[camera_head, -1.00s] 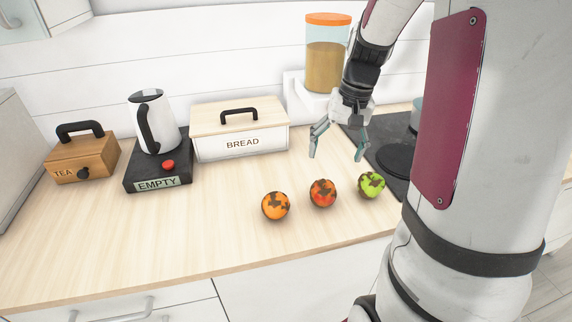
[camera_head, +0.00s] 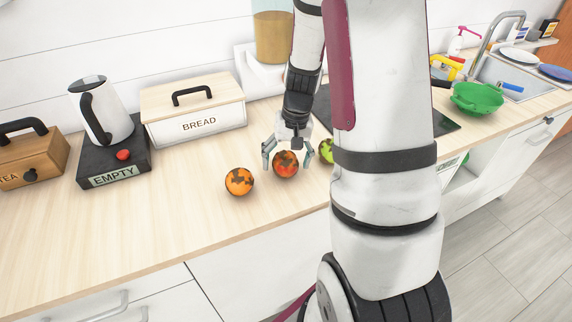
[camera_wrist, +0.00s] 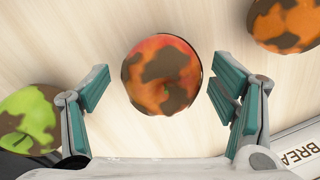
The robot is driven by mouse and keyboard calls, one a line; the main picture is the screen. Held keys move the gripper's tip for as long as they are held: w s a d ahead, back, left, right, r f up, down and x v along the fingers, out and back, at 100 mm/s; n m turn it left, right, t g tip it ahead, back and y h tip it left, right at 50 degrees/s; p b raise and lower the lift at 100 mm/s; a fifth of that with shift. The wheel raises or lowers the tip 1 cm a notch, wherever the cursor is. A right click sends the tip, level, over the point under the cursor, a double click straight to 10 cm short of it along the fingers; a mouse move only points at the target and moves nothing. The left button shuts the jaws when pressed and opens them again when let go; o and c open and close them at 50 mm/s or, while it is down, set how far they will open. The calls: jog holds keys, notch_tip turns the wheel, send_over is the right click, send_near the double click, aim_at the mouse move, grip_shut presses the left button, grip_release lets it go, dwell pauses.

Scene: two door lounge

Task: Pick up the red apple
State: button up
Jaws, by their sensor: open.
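The red apple (camera_head: 285,165), red-orange with brown patches, sits on the wooden counter between an orange fruit and a green one. My gripper (camera_head: 287,158) is open and points down over it, one finger on each side in the head view. In the wrist view the red apple (camera_wrist: 162,75) lies between and just beyond the open fingers of my gripper (camera_wrist: 162,90), with gaps on both sides. No finger visibly touches it.
The orange fruit (camera_head: 239,182) is close on the left. The green fruit (camera_head: 326,151) is close on the right, partly hidden by my arm. A bread box (camera_head: 195,115) stands behind, and a kettle (camera_head: 103,112) farther left. The front-left counter is clear.

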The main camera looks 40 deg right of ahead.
jog(key=shift+f, duration=0.75)
jog(key=shift+w, duration=0.1)
jog(key=c, duration=1.4)
jog(key=shift+r, duration=0.1)
